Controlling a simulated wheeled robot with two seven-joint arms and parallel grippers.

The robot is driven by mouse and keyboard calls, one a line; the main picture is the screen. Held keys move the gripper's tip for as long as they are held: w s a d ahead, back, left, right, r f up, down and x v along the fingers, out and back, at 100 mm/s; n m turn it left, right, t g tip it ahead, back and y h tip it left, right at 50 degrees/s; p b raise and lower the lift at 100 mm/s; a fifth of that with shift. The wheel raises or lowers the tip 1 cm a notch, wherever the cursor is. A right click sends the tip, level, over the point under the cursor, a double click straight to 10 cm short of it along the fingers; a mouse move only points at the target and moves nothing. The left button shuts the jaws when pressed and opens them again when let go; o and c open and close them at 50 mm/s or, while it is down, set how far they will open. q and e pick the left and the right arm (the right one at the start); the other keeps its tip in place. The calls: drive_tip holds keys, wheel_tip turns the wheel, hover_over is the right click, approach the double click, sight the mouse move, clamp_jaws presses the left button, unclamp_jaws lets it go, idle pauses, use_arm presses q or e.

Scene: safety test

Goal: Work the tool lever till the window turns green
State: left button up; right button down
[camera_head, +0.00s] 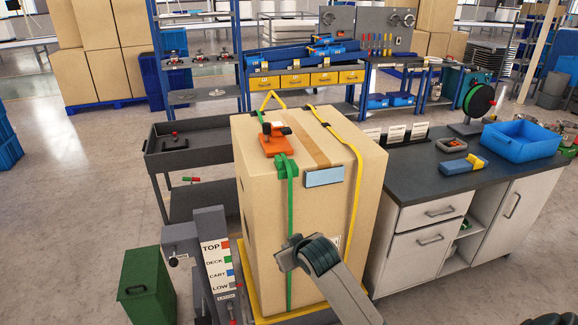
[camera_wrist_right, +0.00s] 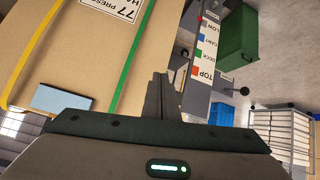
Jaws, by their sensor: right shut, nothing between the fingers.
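An orange strapping tool (camera_head: 277,143) with a black lever (camera_head: 268,129) sits on top of a large cardboard box (camera_head: 258,205). The tool is at the upper end of a green strap (camera_head: 290,225) that runs down the box's front. A pale patch shows on the tool's top; I cannot tell if it is the window, and no green shows there. My right gripper (camera_head: 287,254) is in front of the box, well below the tool and apart from it. It is shut and empty; its fingers (camera_wrist_right: 160,97) also show in the right wrist view. My left gripper is not in view.
A yellow strap (camera_head: 355,190) and light-blue panel (camera_head: 324,177) are on the box. A post with a TOP, DECK, CART, LOW sign (camera_head: 218,265) stands left of it, beside a green bin (camera_head: 148,285). A dark counter (camera_head: 425,165) with a blue crate (camera_head: 520,141) stands right.

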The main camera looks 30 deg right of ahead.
drive_tip(key=w+d+r+m+t, duration=0.1)
drive_tip(key=w+d+r, duration=0.4)
drive_tip(key=r, duration=0.4)
drive_tip(key=w+d+r+m+t+h, duration=0.1)
drive_tip(key=w+d+r, duration=0.4)
drive_tip(key=r, duration=0.5)
drive_tip(key=w+d+r+m+t+h, duration=0.1)
drive_tip(key=w+d+r+t, duration=0.2)
drive_tip(key=w+r, duration=0.6)
drive_tip(key=shift+d+r, duration=0.6)
drive_tip(key=shift+d, duration=0.3)
drive_tip(key=shift+w, duration=0.1)
drive_tip(key=p, duration=0.4)
hover_over(284, 131)
drive_tip(key=s+d, duration=0.1)
wheel_tip(284, 131, down, 2)
drive_tip(key=shift+s+f+p, duration=0.15)
drive_tip(key=shift+f+p, duration=0.45)
drive_tip(key=shift+f, duration=0.55)
drive_tip(key=shift+s+f+p, duration=0.15)
drive_tip(key=shift+f+p, duration=0.4)
drive_tip(key=shift+f, duration=0.55)
drive_tip(key=shift+f, duration=0.1)
